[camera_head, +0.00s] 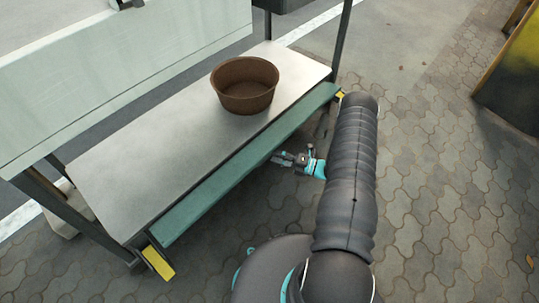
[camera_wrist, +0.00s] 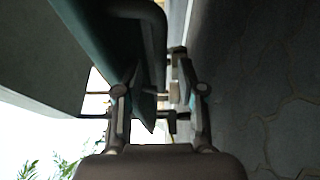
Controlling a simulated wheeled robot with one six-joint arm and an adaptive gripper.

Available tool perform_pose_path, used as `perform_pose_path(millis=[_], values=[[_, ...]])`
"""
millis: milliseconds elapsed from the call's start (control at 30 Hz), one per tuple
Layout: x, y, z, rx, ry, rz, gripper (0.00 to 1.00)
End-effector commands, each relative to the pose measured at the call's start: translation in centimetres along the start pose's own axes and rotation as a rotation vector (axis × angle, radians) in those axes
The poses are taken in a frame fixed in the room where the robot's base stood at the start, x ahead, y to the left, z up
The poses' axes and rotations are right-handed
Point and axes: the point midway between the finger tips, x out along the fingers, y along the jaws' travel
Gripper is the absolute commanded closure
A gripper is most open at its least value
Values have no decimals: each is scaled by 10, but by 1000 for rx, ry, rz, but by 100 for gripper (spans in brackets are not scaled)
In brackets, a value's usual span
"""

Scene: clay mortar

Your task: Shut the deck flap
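The deck flap (camera_head: 225,178) is a long teal panel along the front edge of the grey metal deck (camera_head: 150,150). It appears to hang slightly below the deck top, with a dark gap between. My gripper (camera_head: 283,158) is low beside the flap's outer side, right of its middle, in the head view. In the wrist view my gripper (camera_wrist: 160,105) has its fingers apart. The teal flap (camera_wrist: 95,35) enters from the upper left and its dark edge reaches between the fingers. I cannot tell whether they touch it.
A brown bowl (camera_head: 245,85) stands on the deck. Yellow pieces sit near the flap's ends, one at the near left (camera_head: 158,263) and one at the far right (camera_head: 340,94). A pale panel (camera_head: 120,70) rises behind the deck. Paving (camera_head: 440,180) lies open at right.

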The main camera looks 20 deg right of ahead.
Motion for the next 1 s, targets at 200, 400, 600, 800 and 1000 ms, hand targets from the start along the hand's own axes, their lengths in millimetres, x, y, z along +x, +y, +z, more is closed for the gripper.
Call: perform_pose_path(millis=[200,400,600,800,1000], values=[[27,0,0,0,1,0,61],[34,0,0,0,1,0,61],[35,0,0,0,0,0,61],[34,0,0,0,0,0,100],[34,0,0,0,0,0,100]])
